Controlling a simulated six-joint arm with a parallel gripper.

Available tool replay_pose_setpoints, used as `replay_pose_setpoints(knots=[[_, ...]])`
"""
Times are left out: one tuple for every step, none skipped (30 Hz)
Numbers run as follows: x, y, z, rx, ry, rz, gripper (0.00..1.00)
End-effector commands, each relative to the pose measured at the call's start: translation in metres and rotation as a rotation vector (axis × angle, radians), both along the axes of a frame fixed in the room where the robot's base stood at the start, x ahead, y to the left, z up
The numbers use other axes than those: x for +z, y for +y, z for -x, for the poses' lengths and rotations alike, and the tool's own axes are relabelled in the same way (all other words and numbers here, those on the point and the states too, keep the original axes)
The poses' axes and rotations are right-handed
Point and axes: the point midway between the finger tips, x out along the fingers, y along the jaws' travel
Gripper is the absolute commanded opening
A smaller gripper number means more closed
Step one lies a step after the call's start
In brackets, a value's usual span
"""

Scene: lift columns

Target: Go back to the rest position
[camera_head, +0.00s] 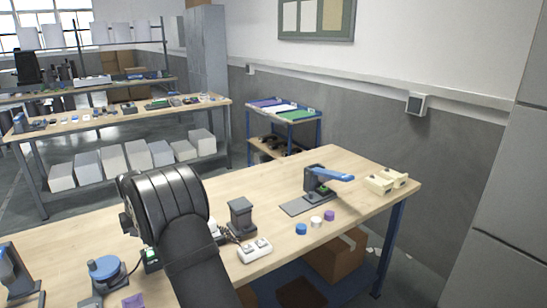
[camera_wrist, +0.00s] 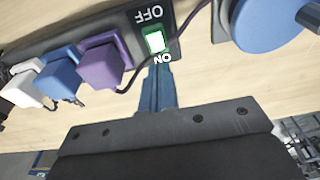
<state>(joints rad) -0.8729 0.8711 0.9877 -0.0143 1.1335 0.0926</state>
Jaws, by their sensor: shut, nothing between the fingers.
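My gripper (camera_wrist: 158,92) shows in the wrist view with its blue-grey fingers together and nothing between them. The fingertips lie close to the lower edge of a dark power strip (camera_wrist: 178,20), by the "ON" end of its lit green-and-white rocker switch (camera_wrist: 155,40). I cannot tell whether they touch it. White (camera_wrist: 20,88), blue (camera_wrist: 58,78) and purple (camera_wrist: 105,58) plugs sit in the strip. In the head view my arm rises over the wooden table (camera_head: 285,185), and it hides my gripper. A small part of the strip shows left of the arm (camera_head: 151,260).
A blue round device (camera_head: 104,270) stands left of my arm; it also shows in the wrist view (camera_wrist: 268,22). Right of the arm are a dark grey block (camera_head: 241,214), a white socket block (camera_head: 254,250), small cylinders (camera_head: 316,221) and a blue-handled press (camera_head: 318,182).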

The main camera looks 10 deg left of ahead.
Motion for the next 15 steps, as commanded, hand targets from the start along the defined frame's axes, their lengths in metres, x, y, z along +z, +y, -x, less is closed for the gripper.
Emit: replay_pose_setpoints(knots=[[-0.009, 0.0, 0.0, 0.0, 0.002, 0.002, 0.0], [-0.014, -0.001, 0.0, 0.0, 0.003, 0.003, 0.0], [-0.019, 0.0, 0.0, 0.0, 0.002, 0.002, 0.0], [-0.022, 0.0, 0.0, 0.0, 0.001, 0.001, 0.0], [-0.025, 0.0, 0.0, 0.0, 0.001, 0.001, 0.0], [-0.029, 0.0, 0.0, 0.0, 0.001, 0.001, 0.0], [-0.031, 0.0, 0.0, 0.0, 0.001, 0.001, 0.0], [-0.033, 0.0, 0.0, 0.0, 0.001, 0.001, 0.0], [-0.035, 0.0, 0.0, 0.0, 0.001, 0.001, 0.0], [-0.036, 0.0, 0.0, 0.0, 0.001, 0.001, 0.0], [-0.037, 0.0, 0.0, 0.0, 0.0, 0.0, 0.0], [-0.035, 0.0, 0.0, 0.0, 0.0, 0.0, 0.0], [-0.035, 0.0, 0.0, 0.0, 0.0, 0.0, 0.0], [-0.035, 0.0, 0.0, 0.0, 0.001, 0.001, 0.0], [-0.035, 0.0, 0.0, 0.0, 0.001, 0.001, 0.0]])
